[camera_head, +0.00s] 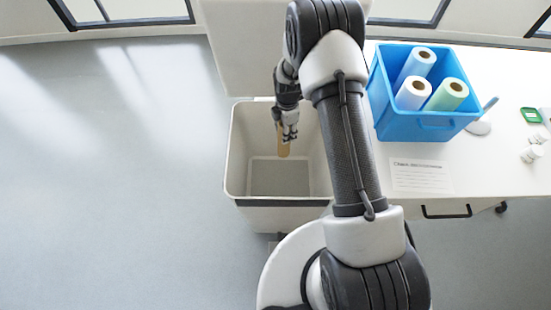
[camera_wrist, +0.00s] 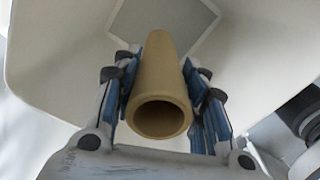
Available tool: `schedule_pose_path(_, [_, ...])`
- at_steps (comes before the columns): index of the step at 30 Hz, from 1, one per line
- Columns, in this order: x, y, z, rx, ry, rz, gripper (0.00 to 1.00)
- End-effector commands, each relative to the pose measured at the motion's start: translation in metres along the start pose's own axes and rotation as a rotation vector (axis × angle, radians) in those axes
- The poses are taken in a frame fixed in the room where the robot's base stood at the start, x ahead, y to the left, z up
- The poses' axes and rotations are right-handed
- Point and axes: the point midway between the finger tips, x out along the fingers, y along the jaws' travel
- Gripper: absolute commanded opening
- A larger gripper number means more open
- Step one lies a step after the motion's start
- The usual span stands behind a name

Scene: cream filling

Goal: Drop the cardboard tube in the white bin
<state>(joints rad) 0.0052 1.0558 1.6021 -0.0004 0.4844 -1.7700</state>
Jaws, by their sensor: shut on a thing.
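The brown cardboard tube (camera_wrist: 161,85) is in my gripper (camera_wrist: 160,75), between the blue finger pads, in the wrist view. In the head view the tube (camera_head: 283,148) hangs down from my gripper (camera_head: 288,132), within the outline of the white bin's opening. The white bin (camera_head: 241,150) stands open on the floor with its lid raised behind. Its inside wall (camera_wrist: 60,65) fills much of the wrist view, and the bare part of its floor in view looks empty. My arm hides the bin's right side.
A white table (camera_head: 470,175) stands right of the bin. On it are a blue crate (camera_head: 425,128) with several rolls, a paper sheet (camera_head: 421,176), a green item (camera_head: 530,115) and small white items. Open grey floor (camera_head: 100,190) lies to the left.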

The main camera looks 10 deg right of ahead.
Motion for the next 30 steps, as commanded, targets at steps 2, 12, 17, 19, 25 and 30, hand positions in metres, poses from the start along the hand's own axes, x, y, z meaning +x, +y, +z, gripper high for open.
schedule_pose_path(2, [0.0009,0.0003,0.0001,0.000,0.000,0.001,0.23])
schedule_pose_path(12, [0.0001,0.0003,0.0000,0.001,0.000,0.001,0.51])
schedule_pose_path(17, [0.0001,0.0002,0.0000,0.001,0.000,0.001,0.62])
schedule_pose_path(19, [0.0001,0.0002,0.0000,0.001,0.000,0.001,0.63])
schedule_pose_path(25, [0.0002,0.0001,0.0000,0.001,0.000,0.000,0.63])
schedule_pose_path(30, [-0.0084,0.0011,0.0002,0.001,-0.001,0.003,0.63])
